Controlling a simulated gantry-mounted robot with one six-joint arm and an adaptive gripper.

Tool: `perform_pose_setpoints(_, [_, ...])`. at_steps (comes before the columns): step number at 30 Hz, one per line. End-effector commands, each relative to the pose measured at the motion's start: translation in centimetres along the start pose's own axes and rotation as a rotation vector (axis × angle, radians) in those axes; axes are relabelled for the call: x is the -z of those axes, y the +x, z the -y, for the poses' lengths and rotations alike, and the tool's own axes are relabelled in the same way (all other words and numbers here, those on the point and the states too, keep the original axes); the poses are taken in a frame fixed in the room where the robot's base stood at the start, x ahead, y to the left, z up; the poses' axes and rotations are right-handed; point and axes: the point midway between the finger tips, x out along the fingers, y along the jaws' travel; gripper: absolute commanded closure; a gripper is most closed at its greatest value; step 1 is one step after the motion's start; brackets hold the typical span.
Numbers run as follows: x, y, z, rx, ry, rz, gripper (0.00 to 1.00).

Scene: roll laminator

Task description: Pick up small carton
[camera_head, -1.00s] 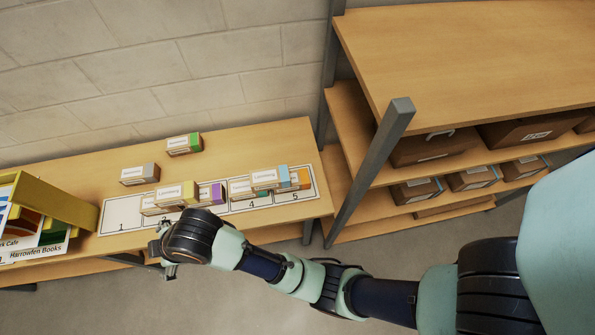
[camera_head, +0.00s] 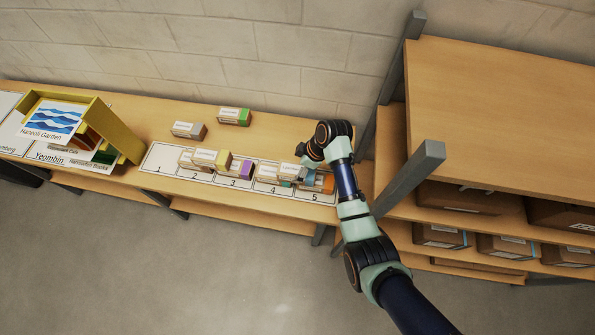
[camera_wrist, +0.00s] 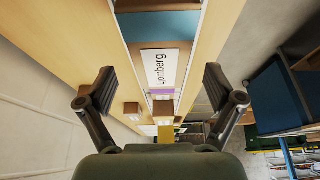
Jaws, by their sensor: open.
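Small cartons with white labels and coloured ends stand on the wooden table. A grey-ended carton (camera_head: 188,130) and a green-ended carton (camera_head: 234,117) are at the back. My gripper (camera_head: 304,160) is over the mat's right end, partly hiding the blue-ended carton. In the wrist view my gripper (camera_wrist: 158,88) is open, its fingers apart on both sides of a carton labelled Lomberg (camera_wrist: 165,62) with a blue band. No finger visibly touches it.
A yellow stand (camera_head: 118,130) with printed cards is at the table's left. A wooden shelf unit (camera_head: 500,110) with brown boxes (camera_head: 441,236) stands close on the right, its grey post (camera_head: 408,178) near my arm. A block wall is behind the table.

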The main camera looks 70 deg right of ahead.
Motion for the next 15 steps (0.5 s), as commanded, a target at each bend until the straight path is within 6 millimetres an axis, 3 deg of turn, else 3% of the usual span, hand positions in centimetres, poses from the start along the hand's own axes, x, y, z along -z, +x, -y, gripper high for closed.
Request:
perform_pose_setpoints(3, [-0.1, 2.4, 0.1, 0.003, -0.001, 0.002, 0.08])
perform_pose_setpoints(6, [0.0, 3.2, 0.1, 0.001, -0.001, 0.001, 0.08])
perform_pose_setpoints(15, [0.0, 3.3, 0.0, -0.001, -0.001, 0.001, 0.08])
